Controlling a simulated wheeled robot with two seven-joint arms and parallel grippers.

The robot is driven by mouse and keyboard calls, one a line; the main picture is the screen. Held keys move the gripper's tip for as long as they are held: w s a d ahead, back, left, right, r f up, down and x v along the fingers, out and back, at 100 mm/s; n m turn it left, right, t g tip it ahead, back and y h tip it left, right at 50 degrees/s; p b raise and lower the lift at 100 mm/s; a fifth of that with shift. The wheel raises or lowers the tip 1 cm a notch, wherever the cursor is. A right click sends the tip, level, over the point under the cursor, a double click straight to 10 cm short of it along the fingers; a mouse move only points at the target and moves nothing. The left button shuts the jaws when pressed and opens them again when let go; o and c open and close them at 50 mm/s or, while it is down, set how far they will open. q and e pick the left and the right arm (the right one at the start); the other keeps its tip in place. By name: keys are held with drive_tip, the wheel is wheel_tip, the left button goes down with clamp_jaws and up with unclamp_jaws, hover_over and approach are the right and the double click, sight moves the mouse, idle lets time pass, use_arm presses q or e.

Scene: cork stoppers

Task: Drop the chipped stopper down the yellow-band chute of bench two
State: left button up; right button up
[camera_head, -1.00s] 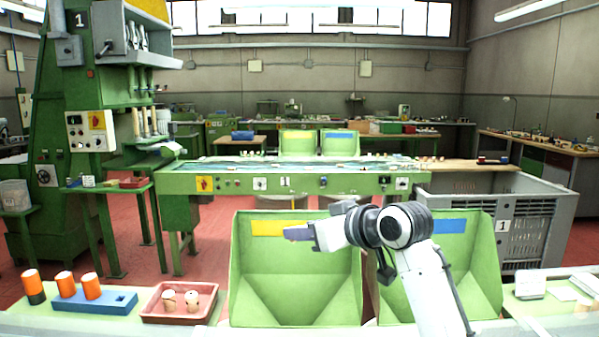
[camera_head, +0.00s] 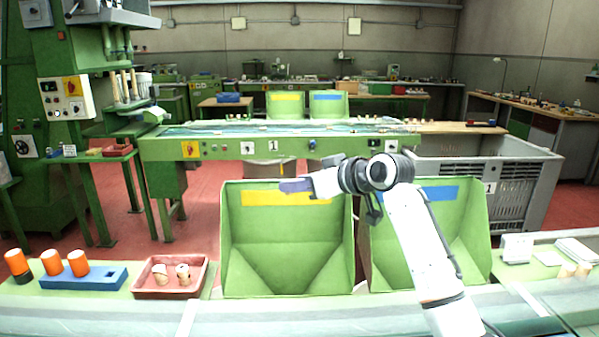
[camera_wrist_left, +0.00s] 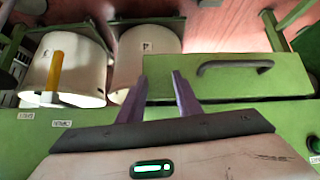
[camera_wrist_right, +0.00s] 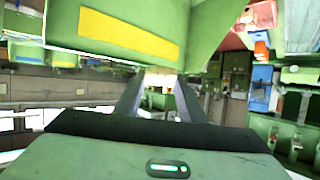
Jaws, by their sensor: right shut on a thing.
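The yellow-band chute (camera_head: 285,248) is a green open hopper at the near bench, with a yellow strip (camera_head: 262,198) on its back panel. My right gripper (camera_head: 287,186) points left, level with the top of that strip and partly over it. In the right wrist view its fingers close on a small pale thing (camera_wrist_right: 160,78), too blurred to tell whether it is the chipped stopper. Two cork stoppers (camera_head: 161,274) (camera_head: 183,274) stand in a red tray (camera_head: 172,293); I cannot make out a chip. My left gripper (camera_wrist_left: 160,76) is open and empty, facing white bins (camera_wrist_left: 143,58).
A blue-band chute (camera_head: 415,255) stands right of the yellow one, behind my right arm. A blue block (camera_head: 83,283) with orange cylinders sits left of the tray. A farther bench (camera_head: 285,150), plated 1, has its own pair of chutes. A grey crate (camera_head: 525,190) stands right.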

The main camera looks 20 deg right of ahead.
drive_tip(key=shift+f, duration=0.25)
drive_tip(key=o, duration=1.1)
drive_tip(key=b+v, duration=0.1)
drive_tip(key=v, duration=0.9)
drive_tip(key=shift+s+r+b, duration=0.1)
drive_tip(key=shift+r+b, duration=0.05)
drive_tip(key=shift+b, duration=0.15)
